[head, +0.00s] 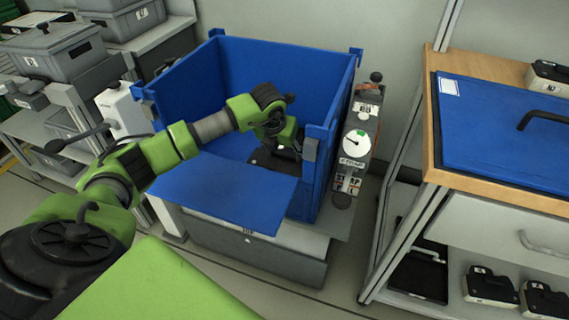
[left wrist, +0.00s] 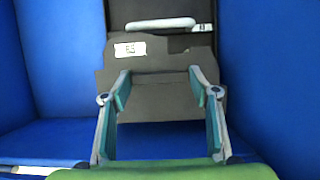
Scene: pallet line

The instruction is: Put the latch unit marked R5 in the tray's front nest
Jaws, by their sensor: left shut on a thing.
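My left gripper (head: 287,146) reaches down into the blue open-fronted bin (head: 230,193). In the left wrist view, its two fingers (left wrist: 160,82) stand apart along the sides of a dark grey latch unit (left wrist: 155,102), shut on it. The unit has a white label (left wrist: 130,49) that looks like R5, but the print is blurred. A pale bar (left wrist: 160,23) crosses the dark part behind the label. In the head view the dark unit (head: 264,161) is partly hidden by the gripper, inside the bin. I cannot make out the tray's front nest. My right gripper is out of view.
The bin's walls rise close around my left gripper; its front flap is lowered. A post with a gauge (head: 357,143) stands right of the bin. A bench with a blue panel (head: 495,125) is at right, with dark units (head: 490,287) on the shelf below. Grey crates (head: 52,52) stand at left.

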